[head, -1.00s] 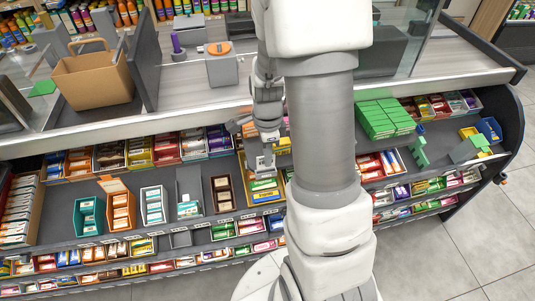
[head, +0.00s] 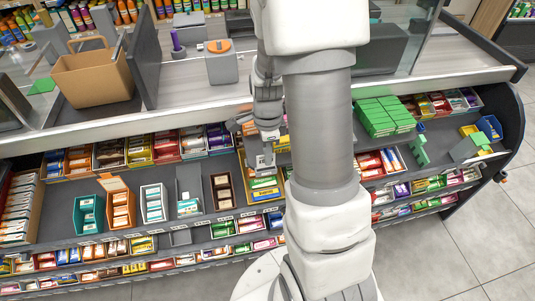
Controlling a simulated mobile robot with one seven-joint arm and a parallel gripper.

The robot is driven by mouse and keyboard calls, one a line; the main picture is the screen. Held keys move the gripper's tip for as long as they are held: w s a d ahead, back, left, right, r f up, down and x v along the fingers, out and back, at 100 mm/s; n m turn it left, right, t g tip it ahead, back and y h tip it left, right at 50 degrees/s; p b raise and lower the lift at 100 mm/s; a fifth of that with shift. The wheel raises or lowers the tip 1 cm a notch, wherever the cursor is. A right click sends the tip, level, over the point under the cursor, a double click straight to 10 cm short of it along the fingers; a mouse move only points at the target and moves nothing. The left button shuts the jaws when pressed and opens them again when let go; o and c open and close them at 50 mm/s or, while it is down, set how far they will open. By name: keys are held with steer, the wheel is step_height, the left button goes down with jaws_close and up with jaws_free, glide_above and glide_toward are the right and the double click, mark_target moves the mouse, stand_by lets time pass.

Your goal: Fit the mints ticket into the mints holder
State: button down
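My gripper (head: 265,161) points down over the yellow bin (head: 266,197) of coloured packs on the middle shelf, just left of my arm. A small pale patch shows at its fingertips, but I cannot tell whether it is a ticket, part of a finger or something behind. I cannot make out whether the fingers are open or shut. Small label holders (head: 225,219) run along the front edge of the middle shelf. Their print is too small to read, so I cannot tell which one is the mints holder. I cannot pick out the mints ticket.
Teal (head: 88,214), orange (head: 121,209), white (head: 154,203) and brown (head: 222,192) bins stand on the middle shelf, with bare shelf between them. Green boxes (head: 384,117) are stacked at right. My arm hides part of the shelves.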

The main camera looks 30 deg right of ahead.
steer(key=shift+f+b, duration=0.85)
steer(key=shift+f, duration=0.55)
stand_by(1.3)
stand_by(1.0)
steer(key=c, duration=1.3)
jaws_free()
steer(key=shift+o, duration=0.2)
steer(key=shift+r+p, duration=1.05)
steer(key=shift+p, duration=0.05)
steer(key=o, duration=0.6)
steer(key=shift+c, duration=0.2)
